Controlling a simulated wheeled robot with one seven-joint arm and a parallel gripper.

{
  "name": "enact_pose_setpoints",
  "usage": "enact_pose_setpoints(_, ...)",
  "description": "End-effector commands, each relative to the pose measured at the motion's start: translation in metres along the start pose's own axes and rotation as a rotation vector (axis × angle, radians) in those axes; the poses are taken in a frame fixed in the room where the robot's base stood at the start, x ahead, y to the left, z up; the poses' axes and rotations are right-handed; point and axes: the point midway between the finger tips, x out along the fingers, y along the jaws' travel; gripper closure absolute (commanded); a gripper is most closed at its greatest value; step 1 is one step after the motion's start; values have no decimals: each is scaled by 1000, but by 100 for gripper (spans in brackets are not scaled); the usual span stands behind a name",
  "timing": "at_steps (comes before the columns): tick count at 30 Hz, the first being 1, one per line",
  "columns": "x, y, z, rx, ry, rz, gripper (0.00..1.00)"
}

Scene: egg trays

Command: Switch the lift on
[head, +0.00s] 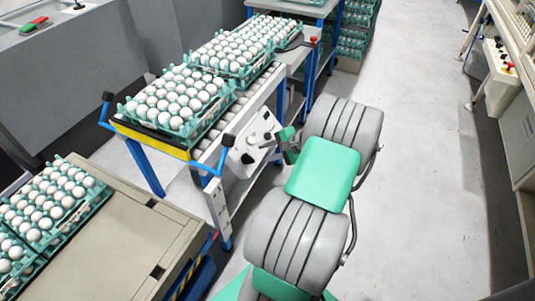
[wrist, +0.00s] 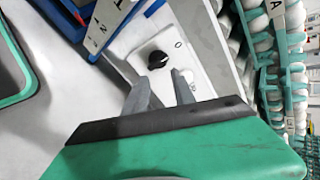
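The lift's white control panel (head: 254,147) is on the right side of the conveyor frame that carries the egg trays. In the wrist view, a black rotary knob (wrist: 158,60) sits on the panel (wrist: 196,47), with a printed 0 to its upper right. My gripper (head: 274,145) is at the panel. In the wrist view, the two grey fingers of my gripper (wrist: 150,79) point toward the knob with a gap between them. They look empty and just short of the knob; whether they touch the panel cannot be told.
Teal egg trays (head: 192,138) stand on the lift behind a yellow front edge (head: 150,139). Blue handles (head: 228,141) stick up at the corners. More eggs (head: 40,205) are at lower left. The floor (head: 420,150) to the right is clear.

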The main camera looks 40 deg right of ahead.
Motion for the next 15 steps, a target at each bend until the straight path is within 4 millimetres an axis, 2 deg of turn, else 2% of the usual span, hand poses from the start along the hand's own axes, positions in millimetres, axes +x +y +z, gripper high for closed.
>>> enact_pose_setpoints(9, -1, -1, 2, -1243, -28, -2, 69)
enact_pose_setpoints(12, -1, 0, 3, -1582, -35, -7, 69)
enact_pose_setpoints(15, -1, 1, 4, -1816, -38, -11, 69)
